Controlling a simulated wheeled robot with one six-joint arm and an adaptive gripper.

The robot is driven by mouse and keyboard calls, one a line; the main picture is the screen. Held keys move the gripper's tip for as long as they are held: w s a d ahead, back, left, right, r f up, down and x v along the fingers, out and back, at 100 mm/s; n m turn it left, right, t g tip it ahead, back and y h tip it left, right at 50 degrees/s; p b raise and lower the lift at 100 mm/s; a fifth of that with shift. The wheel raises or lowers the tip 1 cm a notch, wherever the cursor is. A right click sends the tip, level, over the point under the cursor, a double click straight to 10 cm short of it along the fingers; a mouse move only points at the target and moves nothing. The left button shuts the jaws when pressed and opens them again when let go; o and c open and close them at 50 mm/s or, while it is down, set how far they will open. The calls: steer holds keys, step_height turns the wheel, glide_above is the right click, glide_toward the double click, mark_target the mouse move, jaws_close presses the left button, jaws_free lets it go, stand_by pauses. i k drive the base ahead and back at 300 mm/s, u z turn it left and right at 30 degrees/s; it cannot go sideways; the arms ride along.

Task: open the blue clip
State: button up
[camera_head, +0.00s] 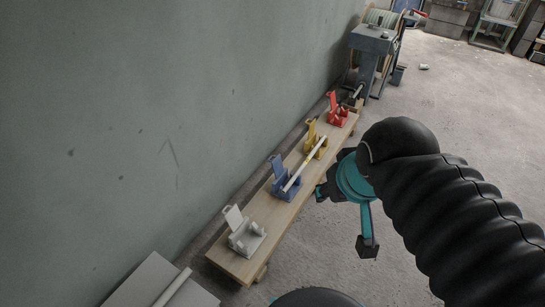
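The blue clip (286,189) sits on a wooden plank bench (237,265) along the wall, between the white and yellow clips. Its blue flap (278,168) stands up at the wall side, tilted back from the base. A thin pale rod (297,177) runs from the blue clip toward the yellow clip. My gripper (345,217), teal and black, is to the right of the blue clip, apart from it. Its fingers are spread and nothing shows between them. Part of the gripper is hidden behind my arm.
A white clip (246,237), a yellow clip (315,146) and a red clip (338,115) share the bench, flaps raised. A grey machine with a reel (372,45) stands beyond the bench. A grey wall (150,110) borders the left. Concrete floor (450,110) is open on the right.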

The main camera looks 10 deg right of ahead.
mark_target(277, 165)
steer(key=u, duration=0.45)
steer(key=k, duration=0.2)
steer(key=z, duration=1.25)
steer(key=i, duration=1)
steer(key=u, duration=0.5)
